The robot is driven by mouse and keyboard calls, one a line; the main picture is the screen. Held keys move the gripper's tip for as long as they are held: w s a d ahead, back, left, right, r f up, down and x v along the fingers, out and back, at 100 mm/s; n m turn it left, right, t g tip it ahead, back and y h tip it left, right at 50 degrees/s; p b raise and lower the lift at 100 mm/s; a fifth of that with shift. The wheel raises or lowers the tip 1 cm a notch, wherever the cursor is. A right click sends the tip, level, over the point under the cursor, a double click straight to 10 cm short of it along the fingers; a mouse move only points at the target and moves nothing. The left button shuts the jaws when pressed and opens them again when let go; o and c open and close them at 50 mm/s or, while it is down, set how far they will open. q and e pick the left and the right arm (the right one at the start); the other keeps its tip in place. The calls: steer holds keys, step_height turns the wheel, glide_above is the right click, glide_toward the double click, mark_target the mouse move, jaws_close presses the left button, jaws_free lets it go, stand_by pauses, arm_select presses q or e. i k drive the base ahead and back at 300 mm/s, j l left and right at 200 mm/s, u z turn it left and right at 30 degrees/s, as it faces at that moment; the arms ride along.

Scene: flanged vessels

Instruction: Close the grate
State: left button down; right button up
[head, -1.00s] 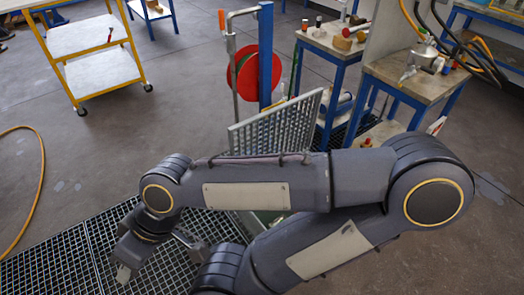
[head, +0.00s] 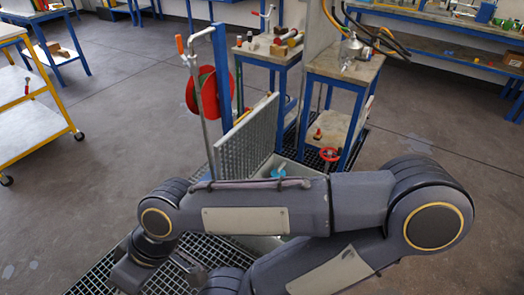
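The grate (head: 248,138) is a grey mesh panel. It stands raised on edge, tilted near upright, in the middle of the head view. Beside its right face is a floor opening (head: 300,168) with a turquoise valve handle (head: 279,173) in it. My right arm crosses in front and hides the grate's lower near part and much of the opening. My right gripper (head: 122,280) is at the lower left, over the floor grating and apart from the grate. Its fingers are partly cut off by the frame edge. My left gripper is not in view.
A blue post (head: 222,75) with a red disc (head: 203,97) and a grey pipe stands behind the grate. Workbenches (head: 345,62) and a red valve wheel (head: 329,154) are to the right. A yellow cart (head: 30,100) is at left. Floor between cart and grate is clear.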

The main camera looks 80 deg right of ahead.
mark_target(257, 133)
steer(key=i+l+z, duration=0.1)
steer(key=i+z, duration=0.8)
steer(key=i+j+z, duration=0.25)
steer(key=i+z, duration=0.4)
steer(key=z, duration=0.2)
steer(key=i+z, duration=0.25)
steer(key=z, duration=0.2)
steer(key=i+j+z, duration=0.15)
steer(key=z, duration=0.25)
steer(key=i+j+z, duration=0.2)
steer(key=z, duration=0.2)
steer(key=i+j+z, duration=0.15)
steer(key=z, duration=0.3)
steer(key=i+j+z, duration=0.1)
steer(key=j+z, duration=0.3)
steer(key=i+j+z, duration=0.25)
steer(key=j, duration=0.25)
steer(key=i+u, duration=0.2)
steer(key=u, duration=0.2)
steer(key=i+l+u, duration=0.15)
steer(key=u, duration=0.25)
steer(key=i, duration=0.05)
